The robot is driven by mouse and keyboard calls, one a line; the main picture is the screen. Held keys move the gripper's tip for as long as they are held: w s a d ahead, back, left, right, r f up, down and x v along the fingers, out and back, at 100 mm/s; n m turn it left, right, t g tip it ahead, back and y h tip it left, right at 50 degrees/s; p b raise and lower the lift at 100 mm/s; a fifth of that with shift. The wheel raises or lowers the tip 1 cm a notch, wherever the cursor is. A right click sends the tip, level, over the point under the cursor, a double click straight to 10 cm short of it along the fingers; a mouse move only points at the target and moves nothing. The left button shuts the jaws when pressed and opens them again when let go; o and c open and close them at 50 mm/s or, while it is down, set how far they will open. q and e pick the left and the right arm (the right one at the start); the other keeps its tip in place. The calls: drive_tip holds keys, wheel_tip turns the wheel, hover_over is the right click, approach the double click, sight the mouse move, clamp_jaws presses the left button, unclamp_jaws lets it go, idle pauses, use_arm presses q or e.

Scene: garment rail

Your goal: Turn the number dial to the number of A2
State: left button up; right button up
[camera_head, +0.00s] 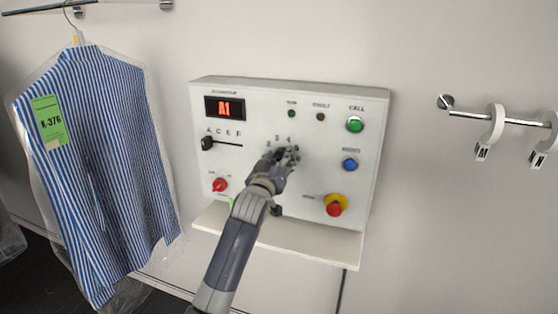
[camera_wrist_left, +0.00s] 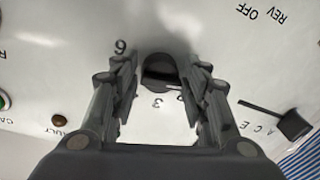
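The white control panel (camera_head: 300,98) is on the wall, and its red display (camera_head: 224,108) reads A1. My left gripper (camera_head: 284,156) is in front of the panel and covers most of the number dial in the head view. In the left wrist view the black number dial (camera_wrist_left: 160,71) sits between the two spread fingers of the left gripper (camera_wrist_left: 162,88), with a visible gap at its left. My right gripper is out of view.
The panel also has a green button (camera_head: 355,124), a blue button (camera_head: 350,164), a red knob (camera_head: 220,184) and a red-and-yellow stop button (camera_head: 336,205). A shelf (camera_head: 300,244) juts out below. A bagged striped shirt (camera_head: 100,160) hangs left; a rail (camera_head: 520,121) is right.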

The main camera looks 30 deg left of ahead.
use_arm(q)
drive_tip(key=c, duration=0.5)
drive_tip(key=shift+o, duration=0.2)
drive_tip(key=shift+m, duration=0.3)
drive_tip(key=m+p, duration=0.1)
drive_tip(key=m, duration=0.4)
drive_tip(key=shift+m, duration=0.3)
drive_tip(key=shift+f+m+t+p, duration=0.1)
drive_tip(key=shift+m+t+p, duration=0.25)
drive_tip(key=shift+m, duration=0.45)
drive_tip(key=o, duration=1.1)
drive_tip(key=shift+c, duration=0.2)
